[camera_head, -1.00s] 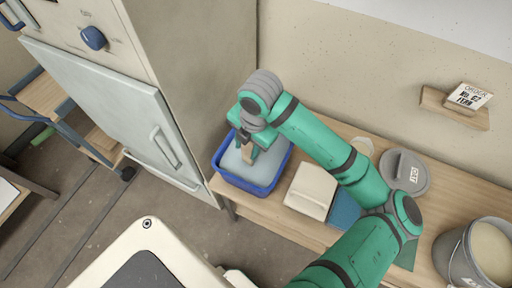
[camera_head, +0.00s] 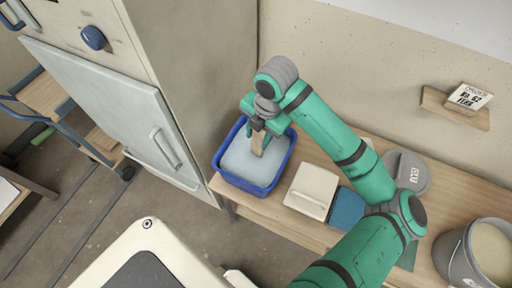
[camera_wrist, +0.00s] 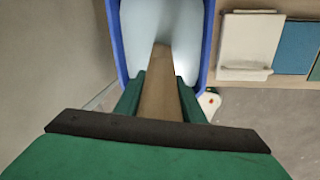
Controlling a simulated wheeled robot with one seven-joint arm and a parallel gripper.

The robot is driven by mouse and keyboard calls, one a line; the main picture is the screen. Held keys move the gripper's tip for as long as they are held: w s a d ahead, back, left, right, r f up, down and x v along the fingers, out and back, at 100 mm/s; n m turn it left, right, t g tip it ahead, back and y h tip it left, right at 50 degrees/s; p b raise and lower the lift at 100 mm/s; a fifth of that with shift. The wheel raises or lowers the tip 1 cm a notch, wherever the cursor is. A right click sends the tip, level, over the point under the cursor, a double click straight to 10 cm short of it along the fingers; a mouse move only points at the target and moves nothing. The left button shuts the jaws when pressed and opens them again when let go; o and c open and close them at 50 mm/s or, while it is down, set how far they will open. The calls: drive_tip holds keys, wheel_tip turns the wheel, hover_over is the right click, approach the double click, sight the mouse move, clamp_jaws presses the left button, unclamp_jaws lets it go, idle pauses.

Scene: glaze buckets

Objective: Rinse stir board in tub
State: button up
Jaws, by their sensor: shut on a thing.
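The stir board (camera_head: 259,142) is a flat brown wooden stick. My gripper (camera_head: 259,125) is shut on its upper part and points down over the tub. The tub (camera_head: 217,168) is blue with pale water inside and stands at the left end of the wooden bench. In the wrist view the board (camera_wrist: 160,95) runs between the two green fingers of my gripper (camera_wrist: 160,98) towards the pale water, inside the tub's blue walls (camera_wrist: 114,60). I cannot tell whether the board's tip touches the water.
A cream lidded box (camera_head: 311,190) and a blue tile (camera_head: 346,208) lie right of the tub. A grey lid (camera_head: 407,172) and a grey bucket (camera_head: 455,250) with pale content are farther right. A tall kiln-like cabinet (camera_head: 190,70) stands left of the tub.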

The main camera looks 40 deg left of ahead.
wheel_tip(320, 180, up, 11)
drive_tip(key=s+d, duration=0.1)
drive_tip(key=shift+s+d, duration=0.2)
drive_tip(key=shift+d, duration=0.2)
idle(0.5)
idle(0.8)
drive_tip(key=shift+r, duration=2.55)
